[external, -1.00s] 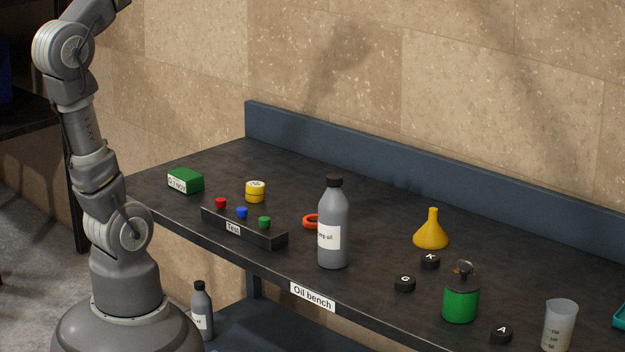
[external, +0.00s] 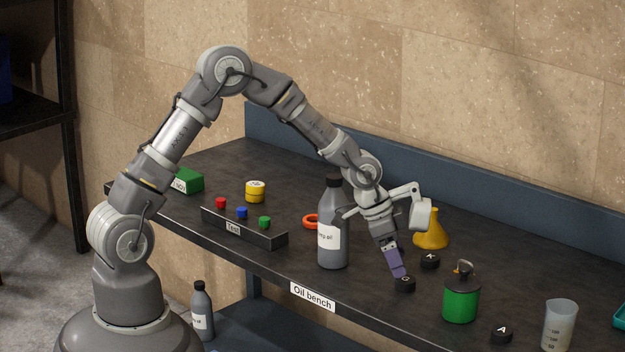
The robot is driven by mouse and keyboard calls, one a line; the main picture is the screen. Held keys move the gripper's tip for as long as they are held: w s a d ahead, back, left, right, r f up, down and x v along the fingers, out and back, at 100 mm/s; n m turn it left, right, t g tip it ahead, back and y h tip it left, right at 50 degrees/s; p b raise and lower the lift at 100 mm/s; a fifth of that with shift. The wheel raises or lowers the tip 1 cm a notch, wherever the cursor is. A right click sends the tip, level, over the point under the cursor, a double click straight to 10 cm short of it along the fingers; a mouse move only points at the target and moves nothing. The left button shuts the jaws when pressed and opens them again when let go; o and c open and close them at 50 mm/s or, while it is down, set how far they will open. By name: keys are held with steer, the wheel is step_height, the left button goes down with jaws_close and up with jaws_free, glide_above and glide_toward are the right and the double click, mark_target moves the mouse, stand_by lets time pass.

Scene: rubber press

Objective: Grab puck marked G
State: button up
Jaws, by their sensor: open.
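The puck marked G (external: 405,285) is a small black disc lying on the dark bench top, right of the grey oil bottle. My gripper (external: 400,274) points down at it, with a purple finger just above or at the puck's top left side. The jaws are open. The second finger is hidden, so I cannot tell whether the fingers straddle or touch the puck. The finger covers part of the puck and its letter.
The puck marked K (external: 430,261) lies close behind, near the yellow funnel (external: 432,232). A green oil can (external: 461,302) stands to the right, with puck A (external: 501,333) and a beaker (external: 560,325) beyond. The tall grey bottle (external: 333,225) stands close left of my gripper.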

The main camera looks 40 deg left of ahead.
mark_target(406, 279)
steer(key=b+x, duration=0.1)
steer(key=x, duration=0.1)
steer(key=b+x, duration=0.1)
steer(key=x, duration=0.2)
steer(key=shift+w+a+f, duration=0.1)
steer(key=shift+w, duration=0.15)
steer(key=shift+c, duration=0.4)
steer(key=c, duration=1)
steer(key=shift+c, duration=0.2)
